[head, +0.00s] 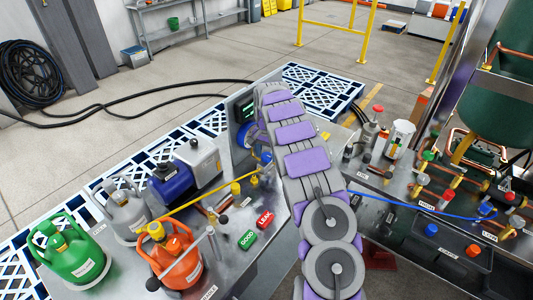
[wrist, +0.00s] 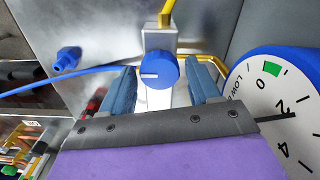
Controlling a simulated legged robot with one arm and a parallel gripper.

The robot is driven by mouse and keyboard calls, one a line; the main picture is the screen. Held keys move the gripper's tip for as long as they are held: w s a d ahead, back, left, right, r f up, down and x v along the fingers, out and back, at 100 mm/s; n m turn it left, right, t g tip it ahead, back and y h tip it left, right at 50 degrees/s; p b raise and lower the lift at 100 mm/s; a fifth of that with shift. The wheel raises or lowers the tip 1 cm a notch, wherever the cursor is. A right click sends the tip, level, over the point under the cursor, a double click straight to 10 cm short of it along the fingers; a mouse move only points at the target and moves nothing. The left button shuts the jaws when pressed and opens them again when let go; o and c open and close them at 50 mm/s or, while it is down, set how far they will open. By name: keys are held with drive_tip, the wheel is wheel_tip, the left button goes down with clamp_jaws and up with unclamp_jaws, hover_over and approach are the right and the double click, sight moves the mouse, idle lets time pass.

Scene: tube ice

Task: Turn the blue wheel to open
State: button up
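The blue wheel (wrist: 160,72) is a round knob with a white line pointing left, on a pale metal valve block (wrist: 158,40) in the wrist view. My gripper (wrist: 160,72) is open, with one blue-grey finger on each side of the wheel. A gap shows between each finger and the wheel, so it does not look gripped; the depth of the fingers is hard to judge. In the head view a small blue knob (head: 266,158) shows beside my purple and grey arm, which hides my gripper there.
A blue-rimmed gauge (wrist: 285,110) stands close to the right finger, its black needle near 2. A blue hose (wrist: 65,72) enters from the left, and a yellow pipe (wrist: 166,12) rises above the block. Green (head: 75,255) and orange (head: 176,258) cylinders stand on the bench at left.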

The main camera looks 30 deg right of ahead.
drive_tip(key=shift+d, duration=0.1)
drive_tip(key=shift+c, duration=1.4)
drive_tip(key=c, duration=0.5)
drive_tip(key=shift+c, duration=0.2)
